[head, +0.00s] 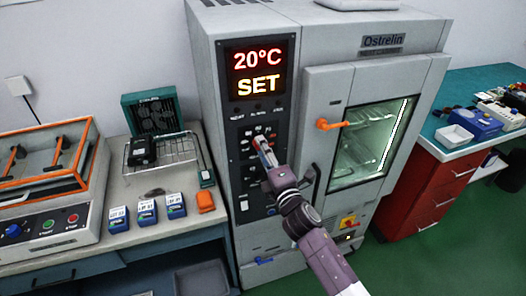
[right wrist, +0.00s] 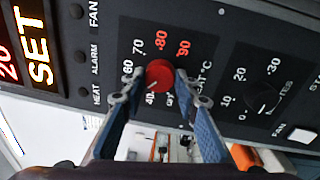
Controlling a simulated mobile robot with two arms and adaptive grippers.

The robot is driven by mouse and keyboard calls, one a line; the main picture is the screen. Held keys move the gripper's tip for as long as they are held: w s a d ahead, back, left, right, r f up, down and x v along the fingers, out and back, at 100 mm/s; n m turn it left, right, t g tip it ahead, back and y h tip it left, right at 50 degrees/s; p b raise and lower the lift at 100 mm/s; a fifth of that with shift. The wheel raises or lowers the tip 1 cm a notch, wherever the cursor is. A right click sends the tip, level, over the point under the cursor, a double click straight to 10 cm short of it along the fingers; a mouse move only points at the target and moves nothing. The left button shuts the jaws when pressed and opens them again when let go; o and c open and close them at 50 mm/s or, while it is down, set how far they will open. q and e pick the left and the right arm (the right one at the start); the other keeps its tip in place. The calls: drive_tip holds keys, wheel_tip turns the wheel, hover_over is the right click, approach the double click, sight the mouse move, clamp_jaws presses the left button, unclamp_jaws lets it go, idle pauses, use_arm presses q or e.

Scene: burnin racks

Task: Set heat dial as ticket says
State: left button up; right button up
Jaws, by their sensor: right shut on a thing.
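The red heat dial (right wrist: 160,75) is on the dark control panel (right wrist: 215,60), in a ring of numbers from 40 to 90. A pale mark on its edge seems to point near 40. My right gripper (right wrist: 162,88) is shut on the dial, one blue finger on each side. In the head view the right gripper (head: 264,150) reaches the panel and mostly hides the dial. The oven display (head: 257,71) reads 20°C and SET. I cannot make out a heat ticket; labels on blue blocks (head: 147,212) are too small to read surely. My left gripper is not in view.
A black minutes dial (right wrist: 262,98) sits beside the heat dial, with a white button (right wrist: 302,135) near it. The oven door (head: 370,140) with its orange handle (head: 331,124) is right of the panel. A wire rack (head: 165,151) stands on the left bench.

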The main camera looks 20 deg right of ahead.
drive_tip(key=shift+f+m, duration=0.1)
drive_tip(key=shift+m, duration=0.9)
drive_tip(key=o, duration=1.1)
drive_tip(key=shift+o, duration=0.2)
drive_tip(key=s, duration=1.2)
drive_tip(key=shift+d+f, duration=0.25)
drive_tip(key=shift+f, duration=0.15)
